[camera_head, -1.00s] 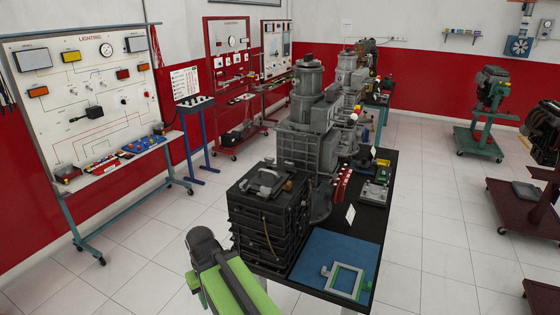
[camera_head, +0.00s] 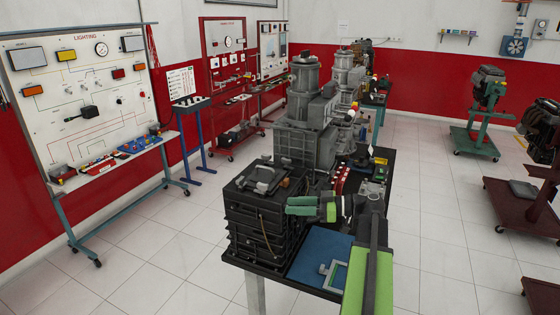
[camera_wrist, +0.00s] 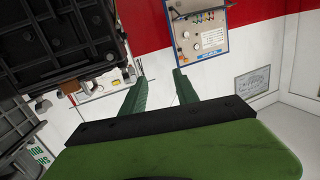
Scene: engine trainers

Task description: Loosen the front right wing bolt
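My gripper (camera_head: 290,206) has green fingers and points left, beside the upper right part of a black ribbed block (camera_head: 262,225) on the bench. In the wrist view its two fingers (camera_wrist: 160,80) stand apart with nothing between them. A pale square frame (camera_head: 326,271) lies on the blue mat (camera_head: 310,250), partly hidden behind my arm. A dark ribbed body (camera_wrist: 70,35) fills the upper left of the wrist view, apart from the fingers.
A tall grey engine (camera_head: 303,115) stands behind the block on the black bench (camera_head: 400,165). Small parts lie to its right. A lighting panel (camera_head: 85,95) stands at left, and a brown trolley (camera_head: 520,215) at right. The tiled floor (camera_head: 435,240) is clear between bench and trolley.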

